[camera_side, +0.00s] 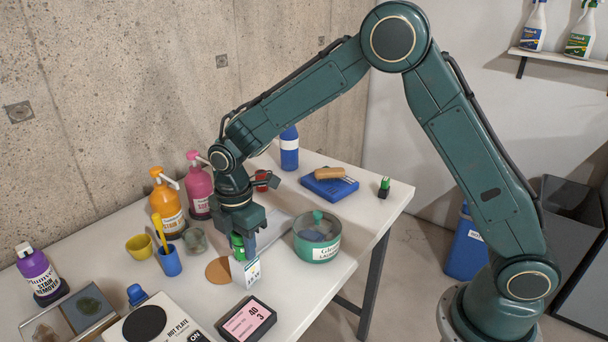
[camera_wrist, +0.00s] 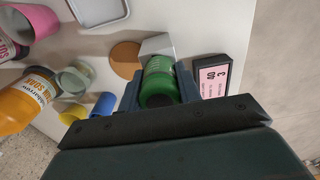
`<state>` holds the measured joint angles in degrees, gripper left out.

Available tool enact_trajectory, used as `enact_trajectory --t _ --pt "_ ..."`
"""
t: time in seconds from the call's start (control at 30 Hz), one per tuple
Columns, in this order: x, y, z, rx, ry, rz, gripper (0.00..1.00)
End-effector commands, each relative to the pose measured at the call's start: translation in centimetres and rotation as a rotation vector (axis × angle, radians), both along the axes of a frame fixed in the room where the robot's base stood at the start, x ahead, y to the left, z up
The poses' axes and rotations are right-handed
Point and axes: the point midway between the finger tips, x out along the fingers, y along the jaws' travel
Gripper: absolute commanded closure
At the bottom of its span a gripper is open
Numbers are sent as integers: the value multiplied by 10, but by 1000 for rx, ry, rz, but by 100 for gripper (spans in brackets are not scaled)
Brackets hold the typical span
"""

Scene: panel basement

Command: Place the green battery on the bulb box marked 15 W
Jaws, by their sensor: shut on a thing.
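The green battery (camera_side: 237,242) is upright between the fingers of my gripper (camera_side: 244,246), which is shut on it. In the wrist view the green battery (camera_wrist: 160,80) fills the space between the blue-grey fingers. A small white bulb box (camera_side: 246,272) stands on the table directly below the gripper; its print is too small to read surely. In the wrist view the box (camera_wrist: 158,45) shows just beyond the battery. A finger partly hides the battery in the side view, and I cannot tell whether the battery touches the box.
A brown round coaster (camera_side: 218,270) lies left of the box. A green tin (camera_side: 317,238) stands right of it, and a black and pink box (camera_side: 247,322) lies in front. A blue cup (camera_side: 169,261), a hot plate (camera_side: 150,325) and pump bottles (camera_side: 167,203) stand left.

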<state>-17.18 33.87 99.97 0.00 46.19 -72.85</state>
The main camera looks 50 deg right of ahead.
Motion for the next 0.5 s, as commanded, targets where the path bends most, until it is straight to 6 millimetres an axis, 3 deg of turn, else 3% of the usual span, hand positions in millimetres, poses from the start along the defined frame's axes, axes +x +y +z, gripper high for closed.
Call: enact_trajectory --t 0.2,0.23,0.3,0.33,0.5 --pt "0 0 -2 0 0 0 92" --pt "0 0 -2 0 0 0 62" --pt "0 0 -2 0 0 0 48" --pt "0 0 -2 0 0 0 44" --pt "0 0 -2 0 0 0 44"
